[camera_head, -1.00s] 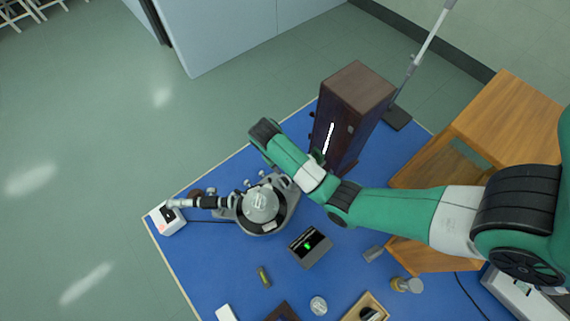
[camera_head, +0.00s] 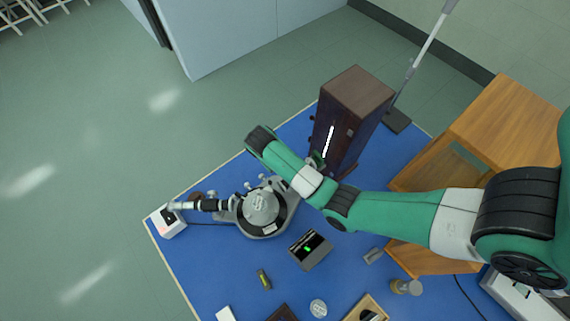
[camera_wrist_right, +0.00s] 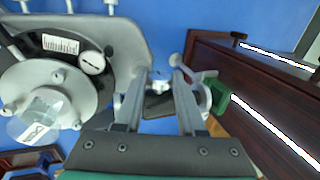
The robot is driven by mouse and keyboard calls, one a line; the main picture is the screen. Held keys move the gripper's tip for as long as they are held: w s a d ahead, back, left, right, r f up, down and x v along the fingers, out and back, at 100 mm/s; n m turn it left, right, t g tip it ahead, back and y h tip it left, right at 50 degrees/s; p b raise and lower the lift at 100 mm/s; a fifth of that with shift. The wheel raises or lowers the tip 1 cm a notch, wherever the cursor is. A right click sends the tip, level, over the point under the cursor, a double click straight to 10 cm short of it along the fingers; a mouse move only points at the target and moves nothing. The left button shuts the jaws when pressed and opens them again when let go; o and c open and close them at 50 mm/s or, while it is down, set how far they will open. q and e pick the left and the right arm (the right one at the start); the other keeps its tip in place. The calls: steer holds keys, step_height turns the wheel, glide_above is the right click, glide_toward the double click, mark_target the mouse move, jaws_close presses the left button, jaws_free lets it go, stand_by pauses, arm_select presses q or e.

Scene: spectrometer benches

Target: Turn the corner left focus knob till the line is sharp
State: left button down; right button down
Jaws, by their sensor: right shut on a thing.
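The spectrometer (camera_head: 262,207) stands on the blue mat, with its round grey table in the middle and a telescope arm reaching left. In the right wrist view its grey body (camera_wrist_right: 125,40) fills the upper left. My right gripper (camera_wrist_right: 159,78) points at the spectrometer's edge, its two fingers close around a small grey knob (camera_wrist_right: 160,84). The knob is partly hidden by the fingers. In the head view my right arm covers the gripper and the knob. A small dark screen (camera_head: 309,247) shows a green mark, too small to judge its sharpness. My left gripper is not in view.
A tall dark wooden lamp box (camera_head: 350,105) with a bright slit stands right of the spectrometer, close to my right wrist. A white box (camera_head: 172,227) sits at the mat's left corner. A wooden cabinet (camera_head: 505,125) stands at right. Small items lie in front.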

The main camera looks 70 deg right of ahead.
steer(key=shift+a+h+p, duration=0.15)
steer(key=shift+h+p, duration=0.2)
steer(key=shift+h, duration=0.15)
steer(key=shift+w+a+f+g+h, duration=0.1)
steer(key=shift+g+h, duration=0.5)
steer(key=shift+h, duration=0.1)
steer(key=shift+w+a+f+g+h+b, duration=0.1)
steer(key=shift+f+g+h+b, duration=0.25)
steer(key=shift+h+b, duration=0.5)
steer(key=shift+r+g+h+b, duration=0.1)
steer(key=shift+g+h+b, duration=0.35)
steer(key=shift+h+b, duration=0.45)
steer(key=c, duration=0.5)
jaws_free()
steer(key=shift+a+r, duration=0.1)
steer(key=shift+r, duration=0.05)
